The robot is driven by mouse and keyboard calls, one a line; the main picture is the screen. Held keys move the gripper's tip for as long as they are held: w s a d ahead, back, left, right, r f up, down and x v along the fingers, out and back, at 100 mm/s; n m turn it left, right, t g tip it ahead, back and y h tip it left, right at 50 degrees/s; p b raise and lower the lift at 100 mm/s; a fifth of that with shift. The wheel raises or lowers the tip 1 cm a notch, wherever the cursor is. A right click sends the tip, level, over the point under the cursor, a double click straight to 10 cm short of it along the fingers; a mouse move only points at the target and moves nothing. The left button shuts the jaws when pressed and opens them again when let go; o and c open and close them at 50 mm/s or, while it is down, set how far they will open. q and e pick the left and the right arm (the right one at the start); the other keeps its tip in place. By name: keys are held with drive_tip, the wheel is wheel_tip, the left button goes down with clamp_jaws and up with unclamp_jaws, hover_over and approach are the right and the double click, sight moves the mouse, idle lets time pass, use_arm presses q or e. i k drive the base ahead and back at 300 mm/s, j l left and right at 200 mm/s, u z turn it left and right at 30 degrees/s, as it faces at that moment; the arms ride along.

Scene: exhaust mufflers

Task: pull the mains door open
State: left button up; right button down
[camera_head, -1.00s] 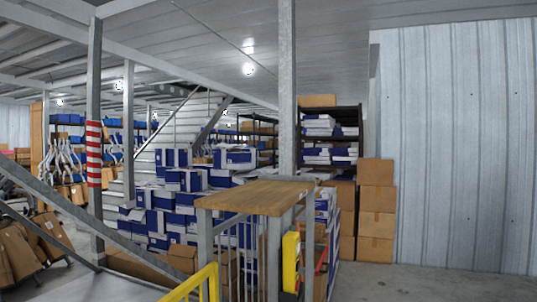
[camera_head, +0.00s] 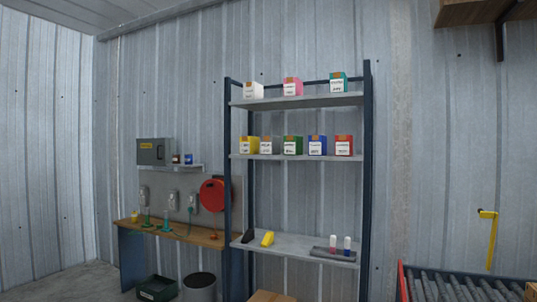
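A small grey wall box (camera_head: 151,152) with a yellow label on its front is at the left, above the workbench. It looks like the mains box, and its front appears closed. The label is too small to read, and I cannot make out a handle. Neither of my grippers is in view.
A wooden-topped workbench (camera_head: 175,233) stands below the box, with a red disc-shaped reel (camera_head: 212,195) at its right. A dark crate (camera_head: 157,288) and a grey bin (camera_head: 199,287) are on the floor. A tall shelf rack (camera_head: 297,155) is right of them; a roller conveyor (camera_head: 450,288) is lower right.

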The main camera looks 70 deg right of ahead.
sight(150, 152)
drive_tip(key=z, duration=1.45)
drive_tip(key=i, duration=1.1)
drive_tip(key=i+l+u, duration=0.15)
drive_tip(key=i, duration=0.95)
drive_tip(key=i+j+u, duration=0.1)
drive_tip(key=i+u, duration=0.25)
drive_tip(key=i, duration=0.25)
drive_tip(key=i+u, duration=0.3)
drive_tip(key=i, duration=0.3)
drive_tip(key=i+l+u, duration=0.2)
drive_tip(key=i+u, duration=0.15)
drive_tip(key=i, duration=0.25)
drive_tip(key=i+z, duration=0.25)
drive_tip(key=i, duration=0.3)
drive_tip(key=i+z, duration=0.25)
drive_tip(key=i, duration=0.35)
drive_tip(key=i+j+z, duration=0.25)
drive_tip(key=i, duration=0.3)
drive_tip(key=l, duration=0.1)
